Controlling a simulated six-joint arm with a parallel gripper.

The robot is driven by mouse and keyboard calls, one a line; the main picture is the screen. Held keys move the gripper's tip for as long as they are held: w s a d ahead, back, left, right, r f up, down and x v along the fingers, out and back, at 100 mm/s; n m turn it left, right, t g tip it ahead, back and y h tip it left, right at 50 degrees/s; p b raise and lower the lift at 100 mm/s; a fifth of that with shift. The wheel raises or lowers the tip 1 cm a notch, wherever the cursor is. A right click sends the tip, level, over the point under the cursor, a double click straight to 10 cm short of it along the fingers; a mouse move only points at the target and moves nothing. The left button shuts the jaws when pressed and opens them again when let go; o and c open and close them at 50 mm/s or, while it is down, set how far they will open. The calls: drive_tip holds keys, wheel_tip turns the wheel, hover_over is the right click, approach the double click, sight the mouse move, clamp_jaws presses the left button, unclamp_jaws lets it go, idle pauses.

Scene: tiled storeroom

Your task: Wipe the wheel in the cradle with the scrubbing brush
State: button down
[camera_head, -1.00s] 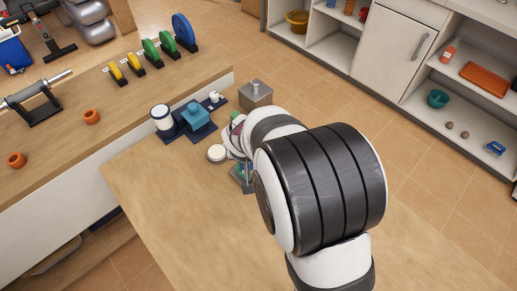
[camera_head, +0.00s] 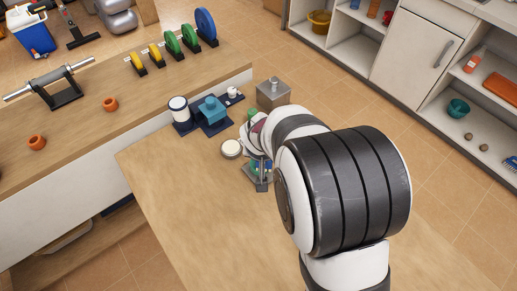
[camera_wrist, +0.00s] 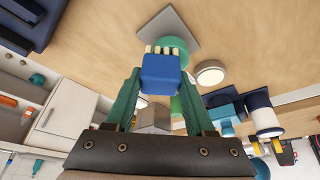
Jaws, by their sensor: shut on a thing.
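My gripper (camera_wrist: 160,98) has green fingers shut on the blue scrubbing brush (camera_wrist: 160,75), whose cream bristles point away from me. In the wrist view the bristles overlap a green wheel (camera_wrist: 184,65), mostly hidden behind the brush. I cannot tell whether they touch it. The wheel sits over a grey square cradle base (camera_wrist: 182,24). In the head view, the cradle (camera_head: 259,184) stands on the wooden table, with bits of green and blue above it. My arm hides most of the gripper there.
A round cream-topped disc (camera_head: 231,148) lies left of the cradle. The table's front left (camera_head: 180,200) is clear. Coloured discs (camera_head: 206,24) stand on the back bench.

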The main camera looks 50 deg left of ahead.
drive_tip(key=shift+d, duration=0.5)
drive_tip(key=shift+d+r, duration=0.1)
drive_tip(key=shift+r, duration=4)
